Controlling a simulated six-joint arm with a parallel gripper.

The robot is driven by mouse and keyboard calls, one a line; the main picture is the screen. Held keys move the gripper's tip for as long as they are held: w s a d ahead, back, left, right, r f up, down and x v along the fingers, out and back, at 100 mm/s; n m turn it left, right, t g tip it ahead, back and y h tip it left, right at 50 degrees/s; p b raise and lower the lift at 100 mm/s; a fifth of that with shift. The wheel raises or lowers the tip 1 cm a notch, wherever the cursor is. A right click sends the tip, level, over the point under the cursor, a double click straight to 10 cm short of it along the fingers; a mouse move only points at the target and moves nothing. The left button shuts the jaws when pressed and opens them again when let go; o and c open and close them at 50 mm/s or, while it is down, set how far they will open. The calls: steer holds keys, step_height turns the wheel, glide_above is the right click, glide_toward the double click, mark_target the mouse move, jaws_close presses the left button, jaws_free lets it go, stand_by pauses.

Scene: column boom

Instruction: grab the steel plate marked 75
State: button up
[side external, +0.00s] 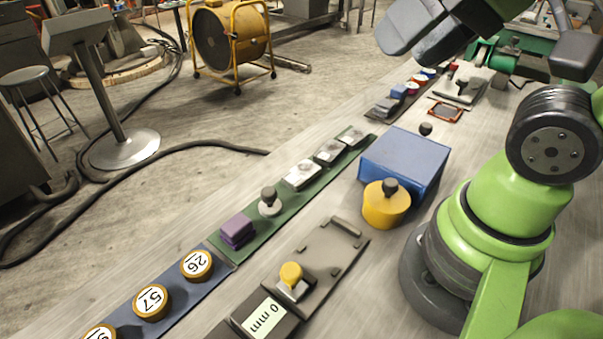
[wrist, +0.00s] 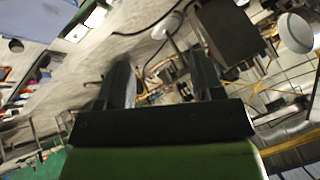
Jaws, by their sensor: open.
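Several flat silver-grey plates lie in a row on a green mat (side external: 262,222) in the side external view. They are a near plate (side external: 301,174), a middle plate (side external: 330,151) and a far plate (side external: 352,135). Their markings are too small to read, so I cannot tell which is marked 75. My gripper (wrist: 160,62) is open, with its two dark fingers apart and nothing between them in the wrist view. In the side external view my arm's dark end is high at the top right, well away from the plates.
On the mat also stand a purple block (side external: 238,231) and a dark-knobbed weight (side external: 268,202). Yellow-rimmed numbered discs, one a disc (side external: 151,301), lie on a blue mat. A blue box (side external: 404,160), a yellow knobbed cylinder (side external: 385,207) and a gauge fixture (side external: 318,262) stand nearby.

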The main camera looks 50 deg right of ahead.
steer(key=shift+o, duration=1.4)
steer(key=n+g+h, duration=0.4)
steer(key=n+g, duration=0.3)
steer(key=n, duration=1.4)
glide_above(301, 172)
steer(key=a, duration=0.1)
steer(key=f, duration=2.4)
steer(key=shift+s+a+f, duration=0.1)
steer(key=shift+s+f, duration=0.15)
steer(key=shift+f, duration=0.1)
steer(key=shift+w+d+f, duration=0.1)
steer(key=shift+d+f, duration=0.1)
steer(key=shift+f, duration=0.8)
steer(key=shift+w+d+f, duration=0.1)
steer(key=shift+d+f, duration=0.05)
steer(key=shift+f, duration=0.8)
steer(key=shift+w+d+f, duration=0.1)
steer(key=shift+d+f, duration=0.1)
steer(key=shift+f, duration=0.8)
